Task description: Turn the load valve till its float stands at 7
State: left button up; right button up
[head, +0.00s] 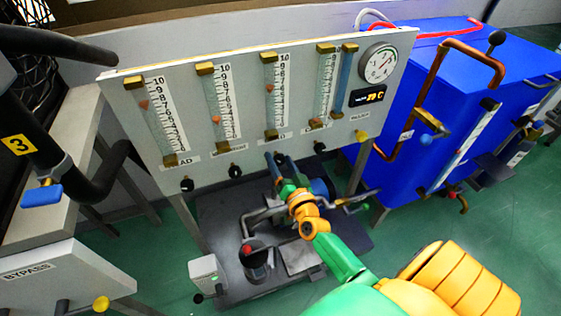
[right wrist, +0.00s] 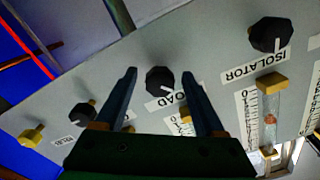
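The load valve is a black knob (right wrist: 160,80) with a white pointer mark, above the upside-down LOAD label (right wrist: 172,106) in the right wrist view. My right gripper (right wrist: 162,78) is open, its two dark fingers on either side of this knob with gaps showing. In the head view the right gripper (head: 276,158) reaches the panel under the third tube and hides most of the knob. The load tube's orange-red float (head: 270,88) stands at about the 7 mark; the exact reading is too small to tell. My left gripper is not in view.
The grey panel (head: 240,160) carries other tubes and black knobs, including the isolator knob (right wrist: 270,34) and the left-end knob (head: 187,185). A yellow knob (head: 361,136) is at its right. A blue cabinet (head: 450,100) with copper pipes stands right.

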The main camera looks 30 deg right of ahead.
jog(key=shift+s, duration=0.1)
jog(key=p+v, duration=0.1)
jog(key=v, duration=0.6)
